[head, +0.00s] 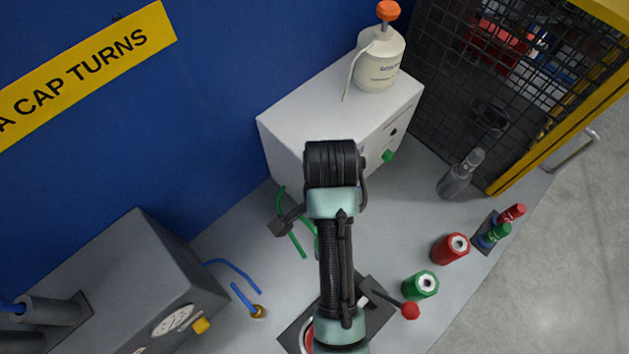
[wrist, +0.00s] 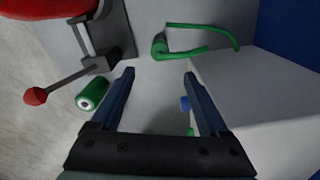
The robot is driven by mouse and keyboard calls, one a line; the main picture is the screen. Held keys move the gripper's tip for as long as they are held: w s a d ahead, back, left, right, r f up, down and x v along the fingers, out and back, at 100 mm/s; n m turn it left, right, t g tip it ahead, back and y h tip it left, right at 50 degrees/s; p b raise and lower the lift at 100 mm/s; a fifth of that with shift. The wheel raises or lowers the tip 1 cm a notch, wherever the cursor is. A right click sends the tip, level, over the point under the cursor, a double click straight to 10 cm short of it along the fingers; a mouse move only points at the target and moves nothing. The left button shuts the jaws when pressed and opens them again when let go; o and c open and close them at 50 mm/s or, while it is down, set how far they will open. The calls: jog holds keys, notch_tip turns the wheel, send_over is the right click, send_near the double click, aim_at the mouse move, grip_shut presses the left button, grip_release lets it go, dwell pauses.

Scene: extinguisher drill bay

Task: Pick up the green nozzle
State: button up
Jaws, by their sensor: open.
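A green hose (head: 304,239) lies in a bend on the grey bench beside the white box, partly hidden by my arm. In the wrist view the green hose (wrist: 205,52) ends in a thicker green piece (wrist: 160,48), which looks like the green nozzle. My gripper (wrist: 158,75) is open with nothing between its fingers. The thicker green piece shows just beyond the fingertips, apart from them in the picture; the height gap is unclear. In the head view my arm hides most of the gripper.
The white box (head: 310,115) bears a pump bottle (head: 380,62) and stands close by. A green can (head: 421,286), a red can (head: 450,249) and a red-knobbed lever (head: 410,311) stand to the right. A blue hose (head: 233,266) and grey box (head: 130,275) are left.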

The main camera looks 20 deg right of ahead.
jog(key=f+b, duration=0.1)
jog(key=f, duration=0.6)
jog(key=shift+s, duration=0.2)
jog(key=shift+w+a+f+p, duration=0.1)
jog(key=shift+f+p, duration=0.2)
jog(key=shift+f, duration=1.1)
jog(key=shift+w+a+f+p, duration=0.1)
jog(key=shift+f+p, duration=0.2)
jog(key=shift+f, duration=1.1)
jog(key=shift+s, duration=0.1)
grip_shut()
